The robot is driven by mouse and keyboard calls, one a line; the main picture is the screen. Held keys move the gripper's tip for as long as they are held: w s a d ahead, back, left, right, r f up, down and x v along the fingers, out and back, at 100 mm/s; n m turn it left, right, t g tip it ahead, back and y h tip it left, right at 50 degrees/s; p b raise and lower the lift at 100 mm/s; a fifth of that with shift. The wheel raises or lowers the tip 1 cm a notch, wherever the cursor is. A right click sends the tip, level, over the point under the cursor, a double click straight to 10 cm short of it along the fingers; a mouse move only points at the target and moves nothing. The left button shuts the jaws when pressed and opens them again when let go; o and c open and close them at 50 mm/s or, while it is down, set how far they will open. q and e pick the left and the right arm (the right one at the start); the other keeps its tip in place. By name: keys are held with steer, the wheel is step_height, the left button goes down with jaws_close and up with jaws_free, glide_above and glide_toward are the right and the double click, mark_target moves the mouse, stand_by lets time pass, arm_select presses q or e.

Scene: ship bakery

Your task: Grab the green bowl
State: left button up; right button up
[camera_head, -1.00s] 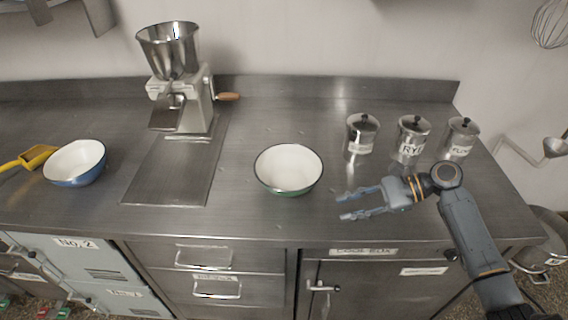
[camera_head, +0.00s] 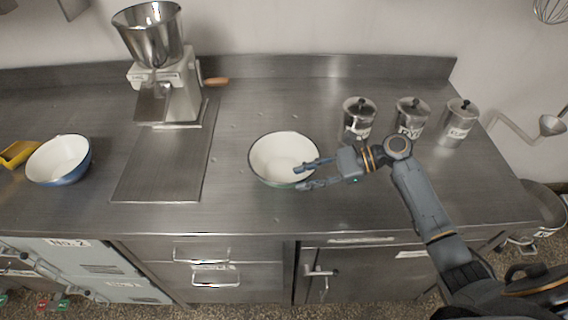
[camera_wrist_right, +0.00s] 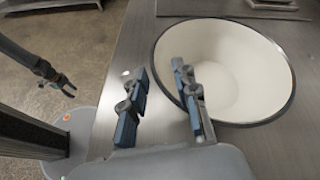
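The green bowl (camera_head: 283,150) stands upright on the steel counter, white inside with a dark rim and a little green low on its outside. It fills the upper right of the right wrist view (camera_wrist_right: 240,60). My right gripper (camera_head: 300,178) is open and empty at the bowl's near right rim. In the right wrist view (camera_wrist_right: 158,100) one finger appears outside the rim and the other overlaps the bowl's inside; contact cannot be told. My left gripper (camera_wrist_right: 62,88) shows small at the left of the right wrist view, away from the bowl, and looks open.
A blue bowl (camera_head: 58,160) and a yellow scoop (camera_head: 18,153) are at the far left. A grain mill (camera_head: 165,85) stands behind left. Lidded steel canisters (camera_head: 358,120) stand behind my right arm. The counter (camera_head: 235,200) is clear around the green bowl.

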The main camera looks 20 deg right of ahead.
mark_target(290, 182)
steer(key=p+x, duration=0.1)
steer(key=x, duration=0.3)
steer(key=shift+a+f, duration=0.15)
steer(key=shift+a, duration=0.15)
steer(key=shift+s, duration=0.1)
jaws_close()
